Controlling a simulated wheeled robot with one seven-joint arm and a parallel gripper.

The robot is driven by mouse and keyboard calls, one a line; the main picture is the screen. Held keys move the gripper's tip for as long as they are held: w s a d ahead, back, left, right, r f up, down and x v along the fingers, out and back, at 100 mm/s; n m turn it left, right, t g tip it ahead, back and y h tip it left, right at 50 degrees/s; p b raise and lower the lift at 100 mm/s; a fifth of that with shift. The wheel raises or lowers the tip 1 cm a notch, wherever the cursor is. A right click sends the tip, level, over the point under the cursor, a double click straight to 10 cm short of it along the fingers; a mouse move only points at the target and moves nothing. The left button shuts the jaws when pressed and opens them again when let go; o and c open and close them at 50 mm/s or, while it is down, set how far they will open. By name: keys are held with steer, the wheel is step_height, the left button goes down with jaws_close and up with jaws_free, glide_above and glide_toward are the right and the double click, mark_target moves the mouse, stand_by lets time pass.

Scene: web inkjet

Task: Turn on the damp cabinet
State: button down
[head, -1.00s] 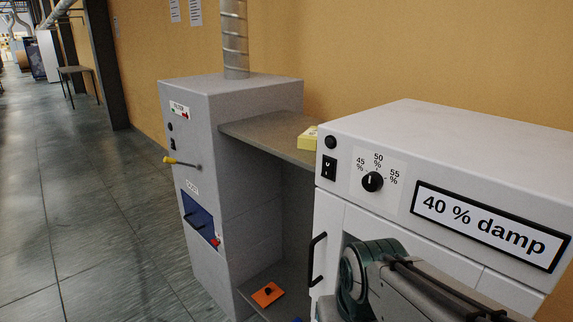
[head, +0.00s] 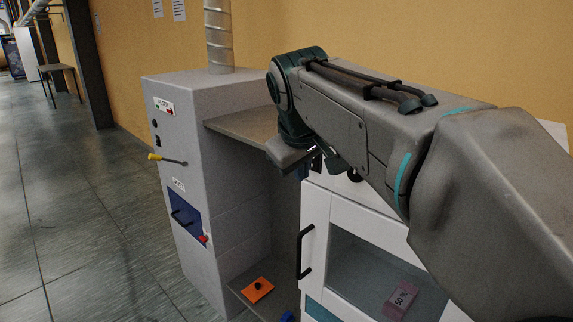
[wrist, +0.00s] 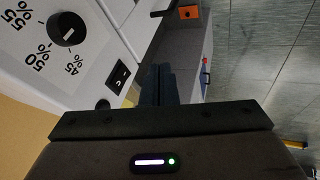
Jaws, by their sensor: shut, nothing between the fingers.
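The white damp cabinet (head: 316,220) stands at the right in the head view, its front panel mostly hidden behind my arm. In the wrist view, the turned panel (wrist: 92,60) shows a black rocker switch (wrist: 118,76), a round black button (wrist: 102,104) and a black dial (wrist: 67,29) with percent marks. My gripper (wrist: 160,84) is shut and empty. Its fingers appear beside the rocker switch, to its right in the wrist view; I see no clear contact. In the head view my wrist hides most of the panel, including the damp sign.
A grey machine (head: 235,130) with a yellow-tipped lever (head: 165,158) stands left of the cabinet. A labelled block (head: 401,300) sits behind the cabinet's glass.

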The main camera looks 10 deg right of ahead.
steer(key=shift+n+t, duration=0.4)
steer(key=shift+n, duration=0.1)
steer(key=r, duration=0.1)
steer(key=w+r, duration=0.1)
steer(key=r, duration=0.1)
steer(key=w+a+r, duration=0.1)
steer(key=shift+w+r, duration=0.2)
steer(key=shift+r, duration=0.1)
steer(key=shift+d+f, duration=0.1)
steer(key=w+d+f, duration=0.4)
steer(key=w+f, duration=0.4)
steer(key=shift+d+f+p, duration=0.3)
steer(key=shift+d+p, duration=0.05)
steer(key=shift+p, duration=0.05)
steer(key=shift+s, duration=0.1)
